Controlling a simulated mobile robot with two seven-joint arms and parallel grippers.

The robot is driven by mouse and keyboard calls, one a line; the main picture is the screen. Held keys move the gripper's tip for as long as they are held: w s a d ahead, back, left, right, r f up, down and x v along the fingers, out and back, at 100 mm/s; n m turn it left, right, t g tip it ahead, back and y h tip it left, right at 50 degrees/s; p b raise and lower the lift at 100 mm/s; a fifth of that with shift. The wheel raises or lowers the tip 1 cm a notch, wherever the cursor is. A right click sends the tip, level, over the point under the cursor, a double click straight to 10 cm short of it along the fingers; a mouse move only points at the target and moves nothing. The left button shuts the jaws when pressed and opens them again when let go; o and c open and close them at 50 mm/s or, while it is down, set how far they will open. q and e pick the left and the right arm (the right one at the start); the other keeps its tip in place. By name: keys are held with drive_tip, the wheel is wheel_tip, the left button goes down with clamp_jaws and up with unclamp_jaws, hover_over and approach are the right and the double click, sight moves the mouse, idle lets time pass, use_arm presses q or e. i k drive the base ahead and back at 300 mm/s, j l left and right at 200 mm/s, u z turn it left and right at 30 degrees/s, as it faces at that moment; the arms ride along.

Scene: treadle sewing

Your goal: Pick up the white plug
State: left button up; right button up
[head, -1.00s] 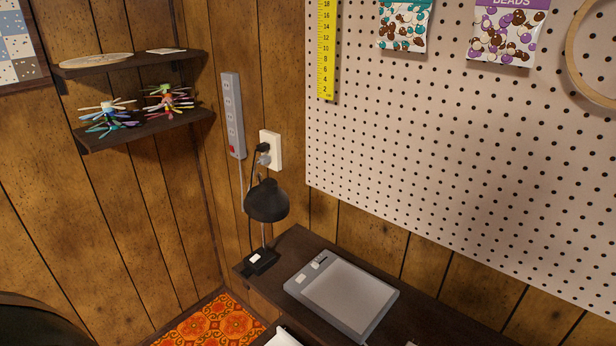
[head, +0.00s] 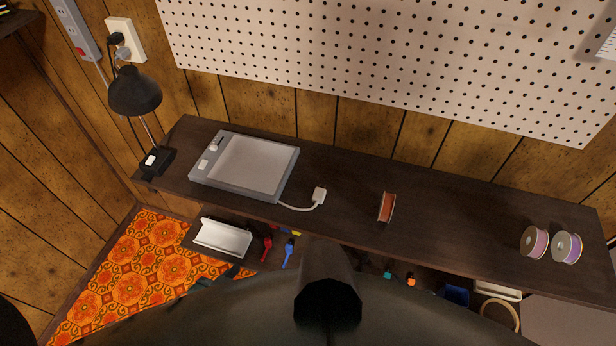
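The white plug (head: 319,195) lies on the dark wooden shelf (head: 345,180), right of the grey light pad (head: 252,165). A short white cord curves from the plug back to the pad's front right corner. Nothing touches the plug, and no gripper is near it. I cannot clearly make out my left gripper's fingers; a large dark shape at the bottom middle hides much of the area below the shelf. My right gripper is not in view.
A black desk lamp (head: 136,92) stands at the shelf's left end, below a wall outlet (head: 126,40) and a power strip (head: 75,28). An orange spool (head: 387,207) lies right of the plug, with pink (head: 534,242) and purple (head: 567,247) spools farther right. Bare shelf surrounds the plug.

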sight(318, 194)
drive_tip(key=j+z, duration=0.3)
drive_tip(key=j, duration=0.85)
drive_tip(key=j+z, duration=0.35)
drive_tip(key=j, duration=0.85)
